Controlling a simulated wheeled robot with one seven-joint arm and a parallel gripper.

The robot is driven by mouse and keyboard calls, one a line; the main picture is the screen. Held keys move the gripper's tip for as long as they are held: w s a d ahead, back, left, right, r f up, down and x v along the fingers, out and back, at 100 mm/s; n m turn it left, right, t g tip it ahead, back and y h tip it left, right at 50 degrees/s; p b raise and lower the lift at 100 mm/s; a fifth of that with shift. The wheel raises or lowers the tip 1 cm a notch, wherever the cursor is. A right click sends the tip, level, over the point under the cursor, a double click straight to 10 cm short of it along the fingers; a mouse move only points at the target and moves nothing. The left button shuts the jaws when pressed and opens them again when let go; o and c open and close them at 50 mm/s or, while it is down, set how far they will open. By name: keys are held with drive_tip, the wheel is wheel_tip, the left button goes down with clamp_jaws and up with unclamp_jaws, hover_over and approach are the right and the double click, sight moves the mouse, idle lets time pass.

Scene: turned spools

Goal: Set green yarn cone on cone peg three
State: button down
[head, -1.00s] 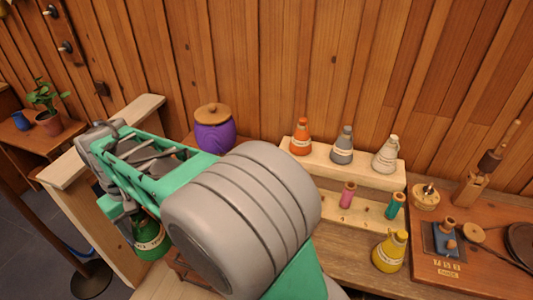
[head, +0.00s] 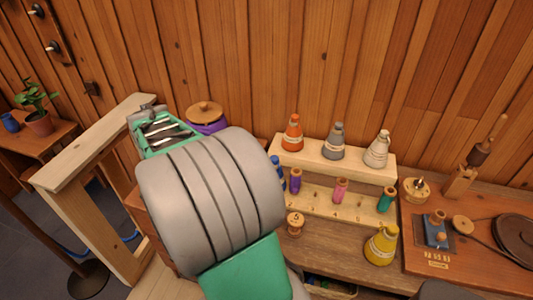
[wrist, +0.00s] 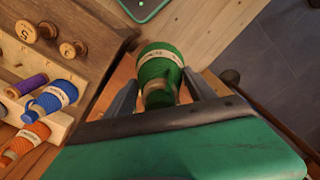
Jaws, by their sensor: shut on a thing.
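The green yarn cone (wrist: 158,68) is between the two fingers of my gripper (wrist: 159,80) in the wrist view, and the fingers are shut on it. In the head view my arm hides the cone and the fingertips. The stepped wooden rack (head: 340,164) bears an orange cone (head: 292,134), a grey cone (head: 334,142) and a cream cone (head: 377,150) on its upper step. A blue cone (wrist: 50,98) is beside the orange one in the wrist view. I cannot tell which peg is number three.
Purple (head: 295,181), pink (head: 340,190) and teal (head: 385,201) spools stand on the lower step. A yellow cone (head: 382,246) and a small wooden spool (head: 295,223) stand in front. A lidded purple jar (head: 207,118) is left of the rack. A board with tools (head: 455,235) is at right.

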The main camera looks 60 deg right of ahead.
drive_tip(key=s+d+m+p, duration=0.1)
drive_tip(key=s+d+m, duration=0.4)
drive_tip(key=d, duration=0.5)
drive_tip(key=s+d+m+p, duration=0.1)
drive_tip(key=s+d+m, duration=0.1)
drive_tip(key=s+d, duration=0.55)
drive_tip(key=s+d+f+m+p, duration=0.1)
drive_tip(key=s+d+m, duration=0.7)
drive_tip(key=s+d, duration=0.6)
drive_tip(key=s+d+f+m+b, duration=0.1)
drive_tip(key=d+f+m+b, duration=0.3)
drive_tip(key=f+m, duration=0.3)
drive_tip(key=shift+d+m+b, duration=0.3)
drive_tip(key=shift+d+m, duration=0.3)
drive_tip(key=shift+m, duration=2.3)
drive_tip(key=shift+r, duration=0.1)
